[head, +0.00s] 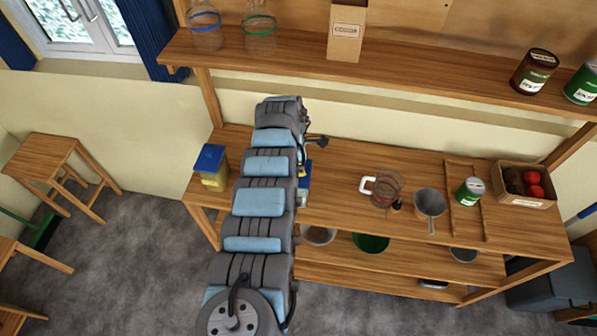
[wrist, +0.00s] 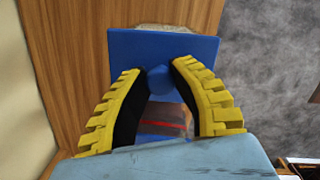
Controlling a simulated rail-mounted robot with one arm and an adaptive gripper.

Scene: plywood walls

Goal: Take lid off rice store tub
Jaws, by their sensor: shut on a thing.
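In the wrist view my gripper (wrist: 158,78) has its yellow-ridged fingers shut on the knob of a square blue lid (wrist: 195,45). A pale tub rim or its contents (wrist: 165,27) shows past the lid's far edge. I cannot tell whether the lid rests on a tub or is raised from it. A clear tub (head: 213,181) with a blue lid (head: 210,157) and pale yellow contents stands on the counter, left of my arm.
The wooden counter (head: 340,215) also holds a glass jug (head: 386,190), a saucepan (head: 429,202), a green can (head: 469,191) and a box of red items (head: 525,184). A shelf (head: 430,80) with jars runs above. Counter between my arm and the jug is clear.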

